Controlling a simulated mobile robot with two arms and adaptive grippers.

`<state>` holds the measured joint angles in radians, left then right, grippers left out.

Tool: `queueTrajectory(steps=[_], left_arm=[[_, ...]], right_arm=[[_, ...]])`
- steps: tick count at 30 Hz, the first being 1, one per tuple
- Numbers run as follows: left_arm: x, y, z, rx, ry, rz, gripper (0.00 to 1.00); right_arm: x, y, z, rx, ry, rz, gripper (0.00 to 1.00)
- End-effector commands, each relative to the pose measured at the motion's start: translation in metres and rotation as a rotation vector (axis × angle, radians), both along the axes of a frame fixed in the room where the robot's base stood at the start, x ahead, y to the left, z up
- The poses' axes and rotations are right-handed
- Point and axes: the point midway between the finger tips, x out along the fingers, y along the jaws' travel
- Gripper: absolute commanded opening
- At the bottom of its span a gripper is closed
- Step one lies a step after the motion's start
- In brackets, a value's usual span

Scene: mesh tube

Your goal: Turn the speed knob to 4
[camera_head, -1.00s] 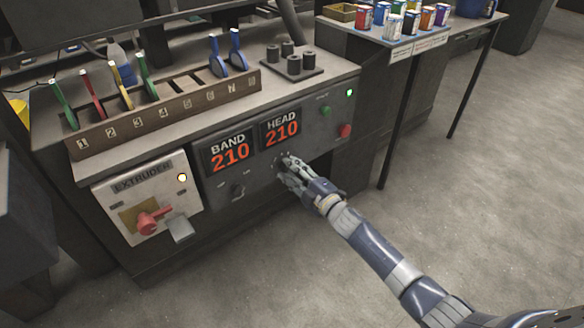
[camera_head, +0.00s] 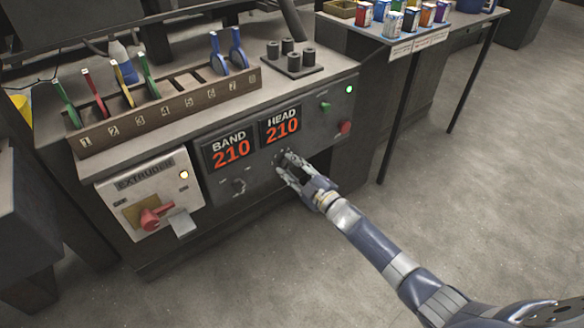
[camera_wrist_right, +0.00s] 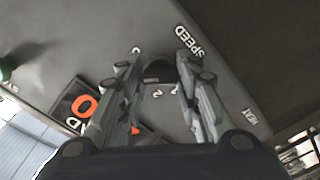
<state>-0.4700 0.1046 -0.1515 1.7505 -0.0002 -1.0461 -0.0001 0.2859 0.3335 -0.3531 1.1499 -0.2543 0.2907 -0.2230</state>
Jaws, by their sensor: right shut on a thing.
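The dark speed knob (camera_wrist_right: 158,71) sits on the grey front panel, beside the white SPEED label (camera_wrist_right: 193,43) in the right wrist view. Small numbers, including a 2, stand around it; its pointer is too dark to read. My right gripper (camera_head: 284,164) is at the panel below the HEAD display, and its fingers hide most of the knob in the head view. In the right wrist view its two fingers (camera_wrist_right: 160,66) stand on either side of the knob, shut on it. My left gripper is not in view.
The BAND display (camera_head: 231,149) and HEAD display (camera_head: 281,126) both read 210. Another small knob (camera_head: 239,186) is to the left. A green button (camera_head: 324,106) and a red button (camera_head: 345,127) are to the right. The extruder box (camera_head: 150,195) has a red switch (camera_head: 154,217).

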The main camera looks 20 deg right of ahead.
Motion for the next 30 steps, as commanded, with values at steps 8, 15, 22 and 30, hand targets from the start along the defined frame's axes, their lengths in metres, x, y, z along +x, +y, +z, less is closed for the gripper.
queueTrajectory(steps=[8,15,22,30], left_arm=[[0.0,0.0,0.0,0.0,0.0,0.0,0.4],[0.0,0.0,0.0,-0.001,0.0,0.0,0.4],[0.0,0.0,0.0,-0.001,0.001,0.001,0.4],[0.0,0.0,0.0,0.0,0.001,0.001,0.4]], right_arm=[[0.0,-0.001,0.0,-0.001,0.001,-0.002,0.52],[0.0,0.0,0.0,-0.002,0.0,-0.001,0.52],[-0.013,-0.005,-0.002,-0.003,0.002,0.0,0.52],[-0.059,-0.022,-0.002,-0.002,0.004,0.0,0.52]])
